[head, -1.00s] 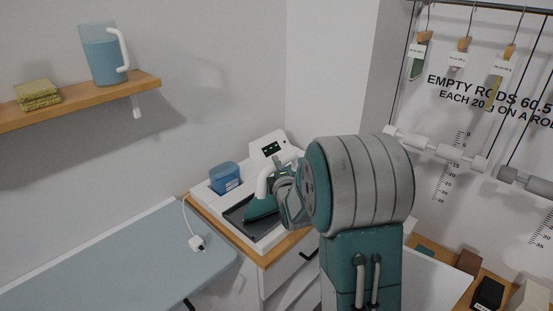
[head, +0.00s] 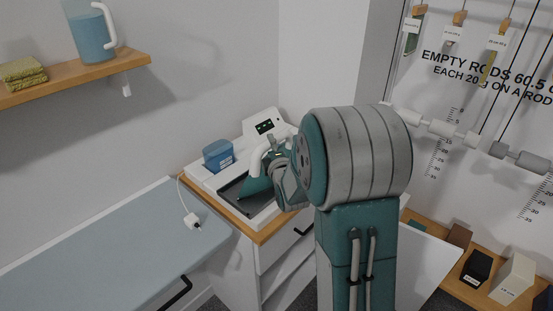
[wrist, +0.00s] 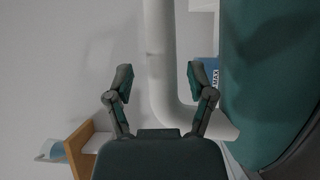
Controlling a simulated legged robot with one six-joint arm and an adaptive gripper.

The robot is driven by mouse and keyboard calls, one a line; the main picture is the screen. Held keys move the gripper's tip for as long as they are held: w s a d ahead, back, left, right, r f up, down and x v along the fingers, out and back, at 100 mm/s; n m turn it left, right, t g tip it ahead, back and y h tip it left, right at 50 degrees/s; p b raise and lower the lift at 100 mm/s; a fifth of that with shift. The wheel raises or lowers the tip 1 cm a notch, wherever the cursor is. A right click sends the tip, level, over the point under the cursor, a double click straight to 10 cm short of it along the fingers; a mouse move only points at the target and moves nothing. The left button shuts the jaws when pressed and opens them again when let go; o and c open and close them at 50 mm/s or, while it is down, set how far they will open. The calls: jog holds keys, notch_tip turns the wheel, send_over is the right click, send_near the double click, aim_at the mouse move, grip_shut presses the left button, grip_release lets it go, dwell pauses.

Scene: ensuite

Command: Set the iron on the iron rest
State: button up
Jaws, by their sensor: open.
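The iron has a teal body (head: 258,189) and a white handle (head: 256,160). In the head view it is over the dark plate of the iron rest (head: 232,188), in the white station on the corner cabinet; my arm hides part of it. In the wrist view the white handle (wrist: 160,65) passes between the spread fingers of my gripper (wrist: 160,85), and the teal body (wrist: 265,85) fills the right side. My gripper (head: 271,150) is open at the handle, with gaps beside both fingers. I cannot tell whether the iron fully rests on the plate.
A blue tank (head: 218,154) stands behind the plate, and a small display panel (head: 264,126) is at the back. An ironing board (head: 110,255) with a white plug (head: 192,221) lies left. A shelf (head: 80,80) with a jug (head: 90,35) is above it.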

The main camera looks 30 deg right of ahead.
jog(key=s+a+r+m+g+y, duration=0.1)
jog(key=s+a+m+g, duration=0.3)
jog(key=s, duration=0.7)
jog(key=s+a+r+m+g+y, duration=0.1)
jog(key=s+a+m+g, duration=0.3)
jog(key=s, duration=0.7)
jog(key=s+a+r+m+g+y, duration=0.1)
jog(key=s+a+r+m+g, duration=0.1)
jog(key=s+a+m+g, duration=0.2)
jog(key=s+a+m, duration=0.3)
jog(key=s+a, duration=0.1)
jog(key=s, duration=0.2)
jog(key=shift+s+a+r+m+y, duration=0.35)
jog(key=shift+s+m+y, duration=0.05)
